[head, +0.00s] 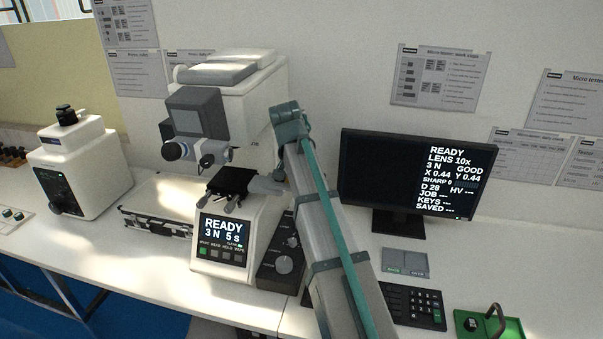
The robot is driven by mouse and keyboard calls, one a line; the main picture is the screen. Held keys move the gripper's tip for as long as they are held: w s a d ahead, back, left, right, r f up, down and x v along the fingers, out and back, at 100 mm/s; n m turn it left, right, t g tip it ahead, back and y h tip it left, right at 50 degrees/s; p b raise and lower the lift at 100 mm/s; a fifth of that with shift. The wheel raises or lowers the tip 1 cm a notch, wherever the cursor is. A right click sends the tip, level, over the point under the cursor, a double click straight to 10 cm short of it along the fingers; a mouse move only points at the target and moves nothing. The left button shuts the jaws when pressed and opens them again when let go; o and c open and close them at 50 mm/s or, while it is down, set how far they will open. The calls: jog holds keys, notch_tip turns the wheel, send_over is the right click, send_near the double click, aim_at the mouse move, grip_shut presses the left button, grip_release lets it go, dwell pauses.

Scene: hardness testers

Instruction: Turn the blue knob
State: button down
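The white hardness tester (258,105) stands left of the middle on the bench. A round dark part with a bluish-white face (173,151) sticks out at the left of its grey head. A smaller dark knob (207,159) sits to the right of it. I cannot tell for certain whether either is the blue knob. Below is a black stage (232,180) with small grey knobs under it. My grey and teal arm rises from the bottom, just right of the tester, and hides part of its right side.
A dark control box with dials (281,261) stands beside the tester, close to my arm. A monitor (409,183) and keypad (417,306) are at right.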

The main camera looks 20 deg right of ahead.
dwell(0.3)
jog(key=c, duration=0.9)
grip_release()
jog(key=v, duration=1.2)
jog(key=shift+a, duration=0.1)
